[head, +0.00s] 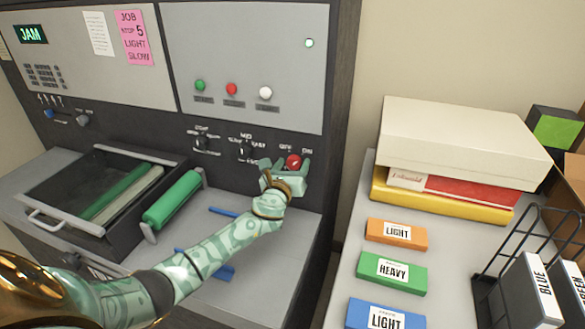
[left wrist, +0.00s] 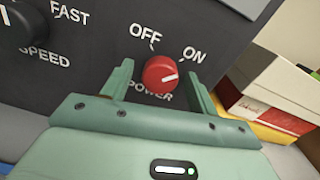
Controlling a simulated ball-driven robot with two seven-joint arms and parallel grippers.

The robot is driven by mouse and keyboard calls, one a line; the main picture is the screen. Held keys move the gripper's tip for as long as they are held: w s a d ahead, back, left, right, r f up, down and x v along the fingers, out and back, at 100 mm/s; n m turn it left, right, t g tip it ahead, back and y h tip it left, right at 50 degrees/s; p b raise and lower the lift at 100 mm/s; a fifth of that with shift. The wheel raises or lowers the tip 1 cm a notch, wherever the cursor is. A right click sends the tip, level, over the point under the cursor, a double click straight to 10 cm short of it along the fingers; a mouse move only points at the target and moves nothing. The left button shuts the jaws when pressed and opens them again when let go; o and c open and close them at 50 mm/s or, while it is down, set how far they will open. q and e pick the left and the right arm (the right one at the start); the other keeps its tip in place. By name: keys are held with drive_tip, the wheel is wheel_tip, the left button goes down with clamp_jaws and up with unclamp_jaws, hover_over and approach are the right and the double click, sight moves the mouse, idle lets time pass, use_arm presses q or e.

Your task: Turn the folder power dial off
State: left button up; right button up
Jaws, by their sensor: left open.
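The red power dial (head: 293,161) sits low on the dark front panel of the machine, under the OFF and ON marks. In the left wrist view the dial (left wrist: 160,75) has a white line pointing right, toward the ON side. My left gripper (head: 284,168) is open in front of the panel. Its two green fingers (left wrist: 161,83) stand on either side of the dial, with gaps between them and the knob. I cannot tell how deep the fingertips reach beside it. My right gripper is not in view.
A black speed knob (head: 246,150) is left of the dial. Green, red and white buttons (head: 265,93) are above, and a JAM display (head: 30,34) is at upper left.

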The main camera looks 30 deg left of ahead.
use_arm(q)
drive_tip(key=c, duration=1)
drive_tip(key=shift+n, duration=0.3)
drive_tip(key=n, duration=0.8)
drive_tip(key=shift+n, duration=0.4)
drive_tip(key=n, duration=0.4)
drive_tip(key=shift+h, duration=0.4)
drive_tip(key=shift+n+p, duration=0.6)
drive_tip(key=shift+n, duration=1.4)
